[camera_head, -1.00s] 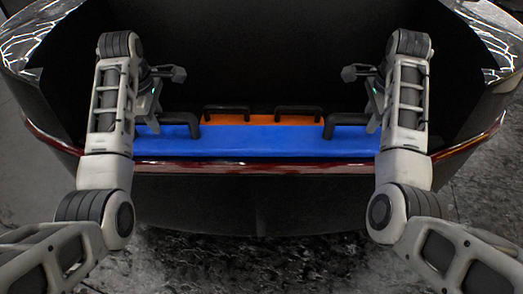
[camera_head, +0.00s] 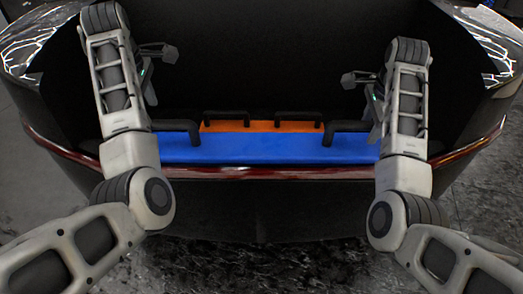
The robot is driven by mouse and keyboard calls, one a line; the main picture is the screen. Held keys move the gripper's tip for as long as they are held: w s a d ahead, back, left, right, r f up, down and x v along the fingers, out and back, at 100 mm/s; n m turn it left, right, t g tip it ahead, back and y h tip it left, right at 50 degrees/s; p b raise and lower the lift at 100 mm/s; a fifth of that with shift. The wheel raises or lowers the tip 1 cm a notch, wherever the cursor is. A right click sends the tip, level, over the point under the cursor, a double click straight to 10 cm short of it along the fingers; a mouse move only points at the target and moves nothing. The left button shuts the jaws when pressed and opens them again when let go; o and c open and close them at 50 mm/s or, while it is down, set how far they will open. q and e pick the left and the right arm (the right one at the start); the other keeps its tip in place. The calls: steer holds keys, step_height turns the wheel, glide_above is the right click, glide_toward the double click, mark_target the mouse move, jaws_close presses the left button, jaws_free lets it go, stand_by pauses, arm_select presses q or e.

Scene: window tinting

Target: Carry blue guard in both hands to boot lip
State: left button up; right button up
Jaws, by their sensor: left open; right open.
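The blue guard (camera_head: 265,150) lies flat along the boot lip (camera_head: 270,173), with a black handle at its left end (camera_head: 180,125) and another at its right end (camera_head: 345,127). My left gripper (camera_head: 172,53) is open and empty, raised above and behind the left handle. My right gripper (camera_head: 347,79) is open and empty, above the right handle and apart from it. The arms hide the outer ends of the guard, and the gripper fingers show only in part.
An orange piece (camera_head: 262,126) with two black handles lies just behind the blue guard. The dark boot interior (camera_head: 260,60) is open above it. The car's side walls stand close outside both arms. Dark marbled floor (camera_head: 260,260) lies in front.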

arm_select(q)
steer(key=shift+s+d+r, duration=0.15)
steer(key=shift+d+r, duration=0.05)
steer(key=shift+r, duration=0.2)
arm_select(e)
steer(key=shift+r, duration=0.15)
steer(key=r, duration=0.4)
steer(key=s+r, duration=0.1)
steer(key=r, duration=0.1)
steer(key=shift+a+r, duration=0.1)
arm_select(q)
steer(key=v, duration=0.4)
steer(key=shift+s+a+r, duration=0.15)
steer(key=shift+r, duration=0.2)
arm_select(e)
steer(key=r, duration=0.2)
steer(key=s+r, duration=0.1)
steer(key=r, duration=0.2)
steer(key=shift+s+r, duration=0.15)
steer(key=shift+s, duration=0.05)
